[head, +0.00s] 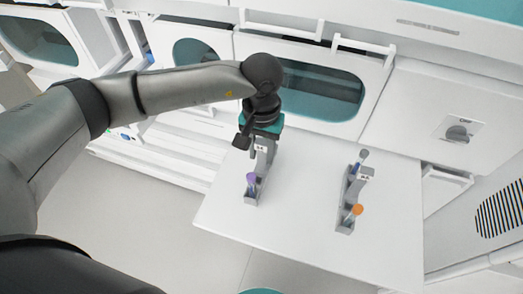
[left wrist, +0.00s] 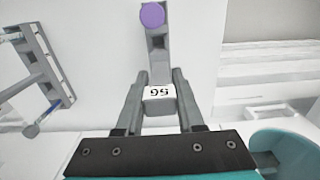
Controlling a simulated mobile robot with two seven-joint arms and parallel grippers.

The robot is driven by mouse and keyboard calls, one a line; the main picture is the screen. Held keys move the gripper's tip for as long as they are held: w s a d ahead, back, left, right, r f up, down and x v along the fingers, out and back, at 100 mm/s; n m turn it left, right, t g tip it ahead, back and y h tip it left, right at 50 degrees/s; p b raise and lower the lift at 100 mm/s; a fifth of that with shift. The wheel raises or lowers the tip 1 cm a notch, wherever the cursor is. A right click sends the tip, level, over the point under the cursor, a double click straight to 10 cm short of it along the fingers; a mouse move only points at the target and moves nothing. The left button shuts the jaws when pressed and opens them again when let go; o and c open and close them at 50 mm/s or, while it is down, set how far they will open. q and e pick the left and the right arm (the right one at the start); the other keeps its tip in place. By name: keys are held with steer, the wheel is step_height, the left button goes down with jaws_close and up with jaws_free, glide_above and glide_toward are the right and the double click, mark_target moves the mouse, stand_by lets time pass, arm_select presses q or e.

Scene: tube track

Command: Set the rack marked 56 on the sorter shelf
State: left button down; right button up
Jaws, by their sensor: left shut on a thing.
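My left gripper (head: 263,142) is shut on the handle of a grey rack (head: 253,190) over the white table's left part. In the left wrist view, the fingers (left wrist: 158,85) sit on both sides of this rack (left wrist: 158,68), and its white label (left wrist: 159,92) shows upside down and appears to read 56. A purple-capped tube (head: 251,177) stands at the rack's near end. I cannot tell whether the rack touches the table. My right gripper is not in view. I cannot make out which surface is the sorter shelf.
A second grey rack (head: 344,203) stands on the white table (head: 300,245) to the right, with an orange-capped tube (head: 357,209) and a grey-capped one (head: 364,154). White cabinets with teal windows (head: 320,92) stand behind the table. The table between the racks is clear.

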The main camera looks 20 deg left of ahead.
arm_select(q)
steer(key=shift+c, duration=2.2)
jaws_free()
steer(key=shift+r, duration=0.15)
step_height(320, 180, up, 15)
steer(key=p, duration=0.1)
